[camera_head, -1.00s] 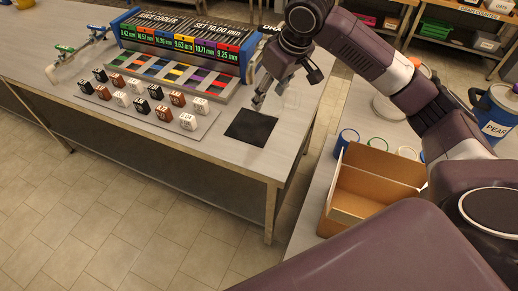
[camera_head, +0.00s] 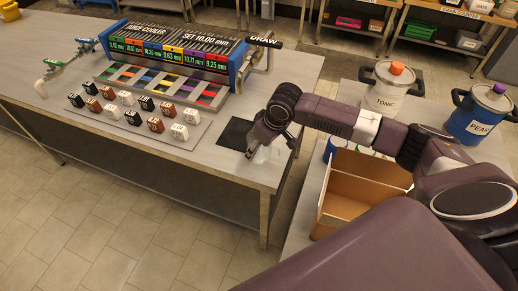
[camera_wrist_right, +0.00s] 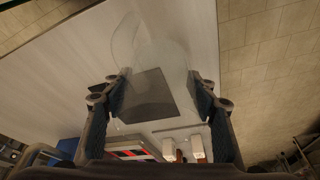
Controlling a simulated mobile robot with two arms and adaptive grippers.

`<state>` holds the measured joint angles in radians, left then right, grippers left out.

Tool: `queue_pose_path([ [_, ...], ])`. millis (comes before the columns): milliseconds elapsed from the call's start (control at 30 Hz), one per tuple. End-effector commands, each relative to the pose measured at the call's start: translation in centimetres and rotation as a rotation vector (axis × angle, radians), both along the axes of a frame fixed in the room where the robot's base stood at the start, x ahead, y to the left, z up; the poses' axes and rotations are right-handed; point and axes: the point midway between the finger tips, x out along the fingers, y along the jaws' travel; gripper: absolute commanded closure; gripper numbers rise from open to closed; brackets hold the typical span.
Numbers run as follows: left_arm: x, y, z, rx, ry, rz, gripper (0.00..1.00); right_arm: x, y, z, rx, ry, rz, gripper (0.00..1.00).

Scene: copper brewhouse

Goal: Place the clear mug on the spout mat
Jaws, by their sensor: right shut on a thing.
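My right gripper (camera_head: 256,150) is low over the steel counter (camera_head: 180,155), just right of the black spout mat (camera_head: 235,132). Its two fingers (camera_wrist_right: 157,97) are closed around the clear mug (camera_wrist_right: 150,50), a faint, see-through shape in the right wrist view. In that view the dark square mat (camera_wrist_right: 146,97) shows between the fingers, partly through the mug. In the head view the mug is hardly visible below the gripper. I cannot tell whether its base touches the counter. My left gripper is not in view.
The blue juice cooler (camera_head: 237,72) stands behind the mat, with a draw tap at its right end. A tray of several labelled blocks (camera_head: 180,131) lies left of the mat. An open cardboard box (camera_head: 345,215) and the tonic (camera_head: 386,100) and pear (camera_head: 482,122) containers stand to the right.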

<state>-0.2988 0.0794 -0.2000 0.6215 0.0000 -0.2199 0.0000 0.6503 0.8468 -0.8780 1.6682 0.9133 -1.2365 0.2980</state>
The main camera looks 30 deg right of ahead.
Motion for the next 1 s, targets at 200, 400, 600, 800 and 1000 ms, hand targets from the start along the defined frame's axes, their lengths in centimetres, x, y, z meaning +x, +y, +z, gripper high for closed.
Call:
queue_pose_path([
  [200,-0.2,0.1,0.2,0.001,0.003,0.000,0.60,0.1,0.0,-1.3,0.001,-0.003,0.000,0.79],
  [400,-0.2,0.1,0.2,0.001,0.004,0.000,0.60,0.1,0.0,-1.3,0.001,-0.003,0.000,0.79],
  [600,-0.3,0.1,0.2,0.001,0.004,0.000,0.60,0.1,0.0,-1.9,0.001,-0.003,0.000,0.79],
  [800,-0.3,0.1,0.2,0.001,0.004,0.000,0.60,0.0,0.0,-2.1,0.000,-0.001,0.000,0.32],
  [1000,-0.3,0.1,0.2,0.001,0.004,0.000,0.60,0.0,0.0,-2.1,0.000,-0.001,0.000,0.30],
])
